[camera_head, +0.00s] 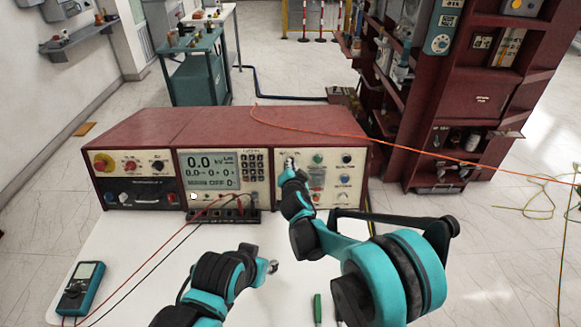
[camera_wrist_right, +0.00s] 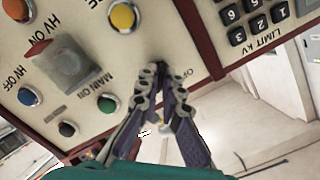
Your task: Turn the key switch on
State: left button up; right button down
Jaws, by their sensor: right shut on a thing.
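The red console (camera_head: 225,128) stands on the white table, and its right-hand control panel (camera_head: 341,160) carries the switches. My right gripper (camera_head: 290,163) reaches the upper left of this panel. The console's display (camera_head: 210,171) reads "MAIN OFF". My left gripper (camera_head: 272,267) is low over the table, small and partly hidden, away from the panel.
In the right wrist view a green button (camera_wrist_right: 106,104), a blue button (camera_wrist_right: 28,96) and a yellow button (camera_wrist_right: 122,16) lie near the fingers. Cables run from a black terminal strip (camera_head: 222,217). A teal meter (camera_head: 81,288) and a green-handled tool (camera_head: 317,309) lie on the table.

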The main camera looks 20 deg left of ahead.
dwell(0.5)
jog(key=c, duration=1.7)
grip_release()
jog(key=v, duration=1.2)
